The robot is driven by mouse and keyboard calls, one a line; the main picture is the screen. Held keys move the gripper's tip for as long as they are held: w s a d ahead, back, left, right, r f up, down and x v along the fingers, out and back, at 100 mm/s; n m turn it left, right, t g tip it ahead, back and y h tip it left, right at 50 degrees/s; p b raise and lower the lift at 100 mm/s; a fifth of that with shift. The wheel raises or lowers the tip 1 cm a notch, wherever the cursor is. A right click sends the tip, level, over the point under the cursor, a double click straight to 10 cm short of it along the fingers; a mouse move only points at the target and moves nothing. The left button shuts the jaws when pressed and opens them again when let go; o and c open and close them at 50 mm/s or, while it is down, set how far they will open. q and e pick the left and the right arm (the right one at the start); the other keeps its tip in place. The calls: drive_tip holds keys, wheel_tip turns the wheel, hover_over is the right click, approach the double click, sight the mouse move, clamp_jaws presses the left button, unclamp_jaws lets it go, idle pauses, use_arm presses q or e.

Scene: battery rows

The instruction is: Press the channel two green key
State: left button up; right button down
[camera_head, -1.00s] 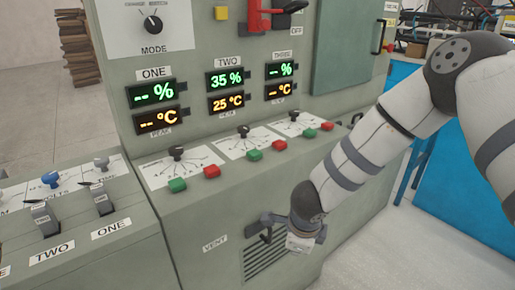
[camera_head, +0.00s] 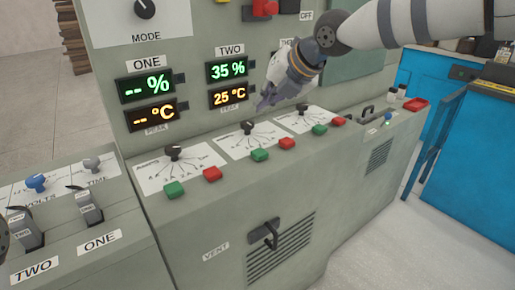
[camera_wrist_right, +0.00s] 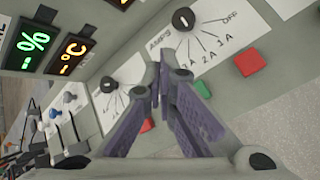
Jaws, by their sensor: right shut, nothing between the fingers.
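The channel two green key (camera_head: 260,155) is on the sloping console front, below the middle dial and left of a red key (camera_head: 287,143). In the wrist view the green key (camera_wrist_right: 203,89) shows just right of my fingers, partly covered by one of them. My right gripper (camera_head: 264,103) is shut and empty, above the console between the TWO display and the middle dials. Its fingertips also show in the wrist view (camera_wrist_right: 165,78). It looks apart from the key.
Neighbouring keys are the channel one green (camera_head: 175,189) and red (camera_head: 212,174), and the channel three green (camera_head: 320,130). The middle dial (camera_head: 248,128) stands up close to the key. A vent handle (camera_head: 265,233) sticks out below. Space in front of the console is clear.

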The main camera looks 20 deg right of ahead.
sight(263, 150)
use_arm(q)
drive_tip(key=shift+s, duration=0.1)
use_arm(e)
drive_tip(key=shift+s, duration=0.1)
